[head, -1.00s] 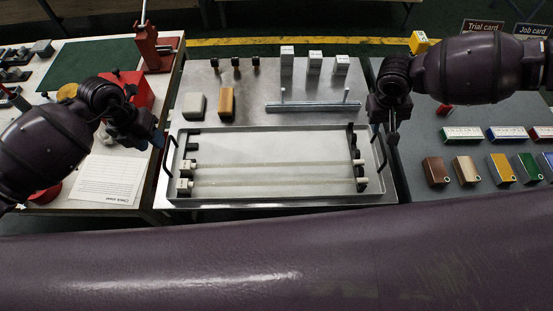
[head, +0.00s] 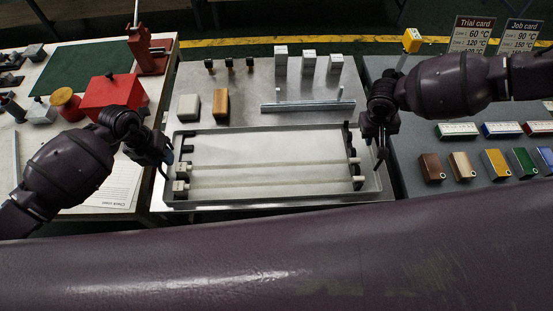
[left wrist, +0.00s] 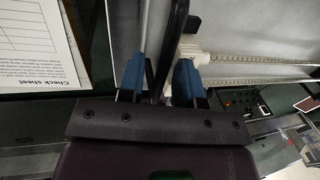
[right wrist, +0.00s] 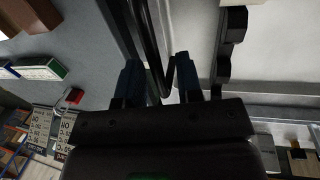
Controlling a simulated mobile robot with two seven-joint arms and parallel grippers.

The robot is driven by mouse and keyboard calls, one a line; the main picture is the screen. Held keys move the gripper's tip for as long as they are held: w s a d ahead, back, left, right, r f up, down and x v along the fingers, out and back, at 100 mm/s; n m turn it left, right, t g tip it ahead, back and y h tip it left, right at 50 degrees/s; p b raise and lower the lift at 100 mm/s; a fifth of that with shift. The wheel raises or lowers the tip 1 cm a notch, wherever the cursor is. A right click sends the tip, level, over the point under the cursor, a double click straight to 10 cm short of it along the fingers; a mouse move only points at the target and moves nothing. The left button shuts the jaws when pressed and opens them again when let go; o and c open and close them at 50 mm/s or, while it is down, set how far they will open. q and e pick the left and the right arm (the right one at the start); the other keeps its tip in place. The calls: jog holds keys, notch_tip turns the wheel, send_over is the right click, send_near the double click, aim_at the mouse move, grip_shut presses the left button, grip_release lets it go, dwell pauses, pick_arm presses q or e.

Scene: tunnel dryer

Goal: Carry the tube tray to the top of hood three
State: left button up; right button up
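The tube tray (head: 260,151) is a shallow metal tray on the steel table, with two pale tubes (head: 270,177) lying across its near half on black supports. It has a black bar handle at each end. My left gripper (head: 166,160) is at the tray's left end; in the left wrist view its blue fingers (left wrist: 157,80) stand apart on either side of the black left handle (left wrist: 173,45). My right gripper (head: 381,150) is at the right end; in the right wrist view its blue fingers (right wrist: 160,80) stand apart with the black right handle (right wrist: 152,45) between them. Hood three is not identifiable.
Behind the tray are a metal rail (head: 308,106), white blocks (head: 308,63), and a tan and a brown block (head: 221,104). A red box (head: 112,94) and check sheet (head: 118,185) are left. Coloured blocks (head: 496,163) and cards (head: 470,36) are right.

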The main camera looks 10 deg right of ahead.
pick_arm(q)
grip_shut()
pick_arm(e)
grip_shut()
pick_arm(q)
jog(key=shift+w+r, duration=0.1)
jog(key=shift+r, duration=0.15)
pick_arm(e)
jog(key=shift+w+r, duration=0.1)
jog(key=shift+r, duration=0.1)
